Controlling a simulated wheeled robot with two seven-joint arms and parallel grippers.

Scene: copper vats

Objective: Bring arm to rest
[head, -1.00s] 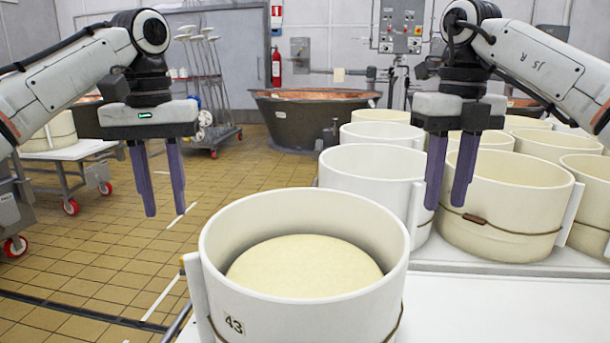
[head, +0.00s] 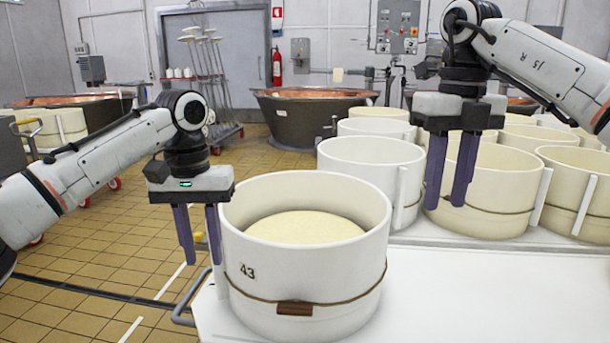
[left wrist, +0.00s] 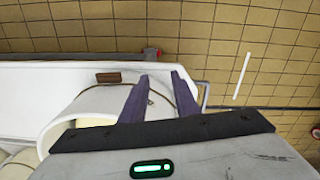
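My left gripper (head: 202,258) is low at the left side of a white round mould (head: 335,265) marked 43. Its purple fingers are apart, with nothing seen between them. One finger overlaps the mould's left edge in the head view; I cannot tell if it touches. In the left wrist view the fingers (left wrist: 160,82) are also apart, beside the mould's wall (left wrist: 85,107). My right gripper (head: 449,205) hangs in front of the moulds at the right, fingers apart and empty, pointing down.
Mould 43 holds pale cheese (head: 305,228) and stands on a white table (head: 450,290). A bent metal handle (head: 188,308) juts from the table's left. Copper vats (head: 310,115) stand behind. Tiled floor (head: 85,285) lies open at left.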

